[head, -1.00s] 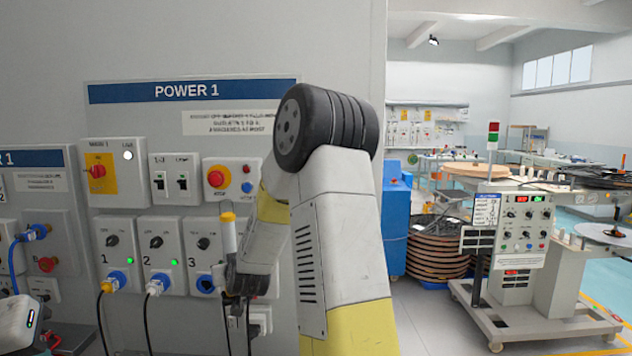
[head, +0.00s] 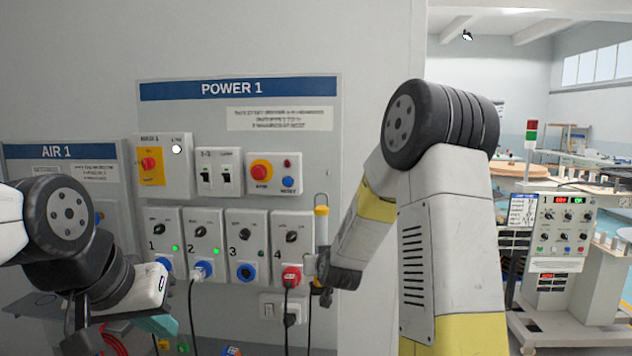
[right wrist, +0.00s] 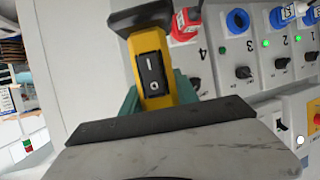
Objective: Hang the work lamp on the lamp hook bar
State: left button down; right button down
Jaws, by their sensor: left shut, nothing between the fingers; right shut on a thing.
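The work lamp (head: 321,232) is a slim upright tube with a yellow cap and a hook on top. My right gripper (head: 322,275) is shut on its lower part and holds it up in front of the right edge of the power panel. In the right wrist view the lamp's yellow body with a black rocker switch (right wrist: 152,72) sits between teal fingers. My left gripper (head: 158,325) is low at the left, shut and empty, its teal fingertips partly seen. I cannot make out the lamp hook bar in either view.
The POWER 1 panel (head: 240,98) carries switches and numbered sockets, with a red plug (head: 291,277) in socket 4 close to the lamp. Cables hang below. The AIR 1 board (head: 60,152) is at the left. A machine cabinet (head: 553,232) stands at the far right.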

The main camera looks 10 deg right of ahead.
jog(key=shift+w+d+r+g, duration=0.1)
jog(key=shift+d+r+g, duration=0.25)
jog(key=shift+r, duration=0.5)
jog(key=shift+w+d+r+g, duration=0.1)
jog(key=shift+d+r+g, duration=0.25)
jog(key=shift+r, duration=0.5)
jog(key=shift+w+d+r+g, duration=0.1)
jog(key=shift+d+r+g, duration=0.25)
jog(key=shift+r, duration=0.5)
jog(key=w+d+f, duration=0.1)
jog(key=w+d, duration=0.1)
jog(key=w, duration=0.7)
jog(key=shift+d+f, duration=0.25)
jog(key=shift+f, duration=0.1)
jog(key=c, duration=0.8)
grip_release()
jog(key=shift+c, duration=0.2)
jog(key=shift+s, duration=0.1)
jog(key=shift+s+a+f, duration=0.1)
jog(key=shift+f, duration=0.05)
